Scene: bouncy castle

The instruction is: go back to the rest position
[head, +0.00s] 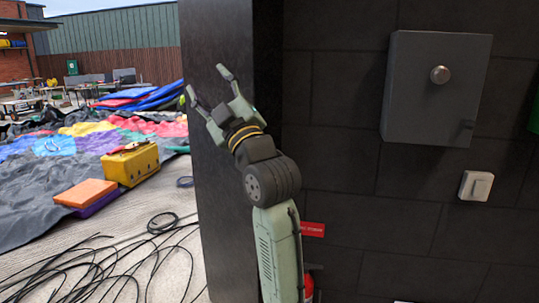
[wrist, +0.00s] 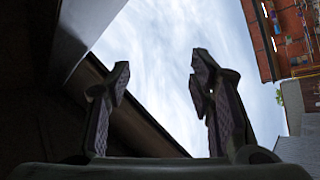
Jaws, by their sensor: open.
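My gripper (head: 207,84) is raised in front of a dark pillar in the head view, its fingers pointing up and to the left. The fingers are spread apart with nothing between them. In the wrist view my gripper (wrist: 160,90) shows two separate fingertips against a cloudy sky. My arm rises from the bottom of the head view, left of the grey wall box.
The dark pillar (head: 225,200) stands close behind my arm. A grey box (head: 430,105) and a white switch (head: 476,187) are on the dark wall at right. A yellow case (head: 130,165), an orange block (head: 86,193) and black cables (head: 110,268) lie at left.

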